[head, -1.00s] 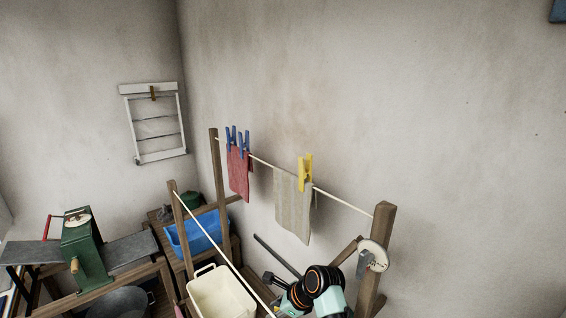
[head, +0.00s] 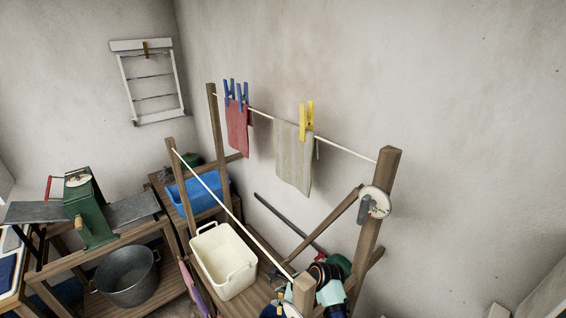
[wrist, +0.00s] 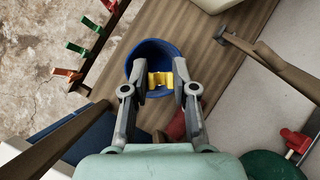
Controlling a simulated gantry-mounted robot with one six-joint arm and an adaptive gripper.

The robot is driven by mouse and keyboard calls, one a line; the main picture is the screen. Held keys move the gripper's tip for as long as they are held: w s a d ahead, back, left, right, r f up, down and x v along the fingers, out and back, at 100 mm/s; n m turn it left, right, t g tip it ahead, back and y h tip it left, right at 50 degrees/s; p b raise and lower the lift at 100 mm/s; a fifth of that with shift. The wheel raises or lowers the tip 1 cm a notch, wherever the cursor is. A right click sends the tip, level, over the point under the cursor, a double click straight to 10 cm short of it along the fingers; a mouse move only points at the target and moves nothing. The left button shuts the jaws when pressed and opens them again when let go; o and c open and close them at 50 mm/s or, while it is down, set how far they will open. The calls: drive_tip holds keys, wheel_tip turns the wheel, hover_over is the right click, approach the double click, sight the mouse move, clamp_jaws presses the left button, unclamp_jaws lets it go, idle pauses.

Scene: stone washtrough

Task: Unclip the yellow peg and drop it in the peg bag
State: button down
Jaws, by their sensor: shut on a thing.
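In the wrist view my gripper (wrist: 159,90) is shut on a yellow peg (wrist: 160,79), held crosswise between the fingertips. It is over the open mouth of a round blue container (wrist: 146,51), which may be the peg bag. How far the peg is above the container's inside I cannot tell. In the head view another yellow peg (head: 306,117) clips a beige cloth (head: 292,158) to the back line. The gripper is not clearly visible there; part of my arm shows at the bottom edge.
Two blue pegs (head: 236,93) hold a red cloth (head: 238,130) on the same line. A cream tub (head: 222,262) stands below the front line (head: 215,192). Wooden posts (head: 378,210) rise near my arm. In the wrist view, several coloured pegs (wrist: 75,48) sit along a wooden edge.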

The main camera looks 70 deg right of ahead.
wheel_tip(320, 180, down, 2)
drive_tip(key=shift+f+b, duration=0.25)
drive_tip(key=shift+b, duration=0.35)
drive_tip(key=shift+c, duration=2.4)
unclamp_jaws()
wheel_tip(320, 180, up, 5)
drive_tip(key=p, duration=0.5)
drive_tip(key=shift+p, duration=0.35)
